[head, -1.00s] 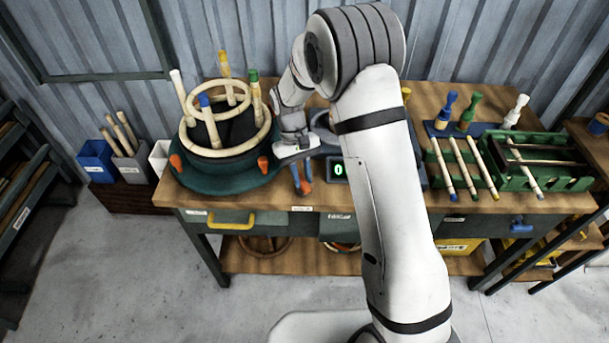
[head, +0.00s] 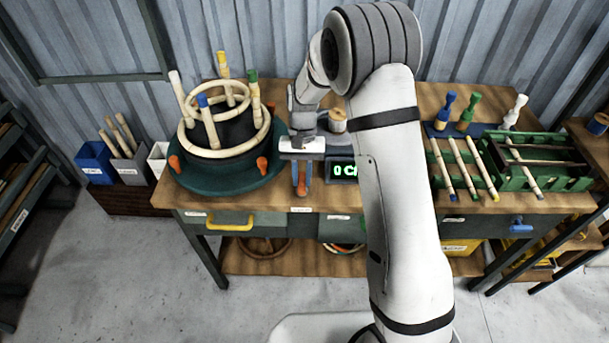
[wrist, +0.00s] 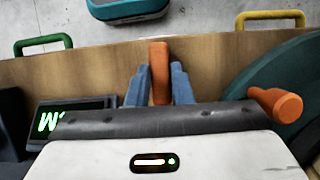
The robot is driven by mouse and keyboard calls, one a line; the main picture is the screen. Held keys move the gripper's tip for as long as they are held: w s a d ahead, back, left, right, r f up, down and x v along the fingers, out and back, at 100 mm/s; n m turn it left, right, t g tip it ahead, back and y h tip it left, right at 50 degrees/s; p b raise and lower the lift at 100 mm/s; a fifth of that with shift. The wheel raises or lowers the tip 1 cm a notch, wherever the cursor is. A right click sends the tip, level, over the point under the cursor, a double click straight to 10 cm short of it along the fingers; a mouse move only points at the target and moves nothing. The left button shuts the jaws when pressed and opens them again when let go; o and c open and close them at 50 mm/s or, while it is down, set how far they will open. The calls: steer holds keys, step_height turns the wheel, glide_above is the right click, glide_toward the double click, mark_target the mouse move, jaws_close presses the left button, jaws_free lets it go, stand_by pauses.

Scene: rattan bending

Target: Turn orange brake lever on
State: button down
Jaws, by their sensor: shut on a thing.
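The orange brake lever (wrist: 160,72) stands up between my two blue fingers in the wrist view. In the head view the orange lever (head: 302,174) shows as a thin strip between them, near the bench's front edge. My gripper (wrist: 159,88) is shut on it, one finger on each side. In the head view my gripper (head: 302,188) points down, left of the display (head: 343,170) and right of the dark green turntable (head: 220,187). The lever's base is hidden by my gripper's body.
Orange pegs (head: 262,165) stand on the turntable's rim, one close to my gripper in the wrist view (wrist: 276,104). The turntable carries pale rings (head: 255,140) and tipped posts. A spool (head: 338,121) stands behind my gripper. A green rack (head: 560,178) is at the right.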

steer(key=shift+w+r, duration=0.15)
steer(key=shift+w, duration=0.05)
steer(key=c, duration=1.5)
jaws_free()
steer(key=shift+c, duration=0.2)
steer(key=shift+o, duration=1.3)
steer(key=shift+s, duration=0.1)
steer(key=v, duration=0.7)
steer(key=shift+r, duration=0.3)
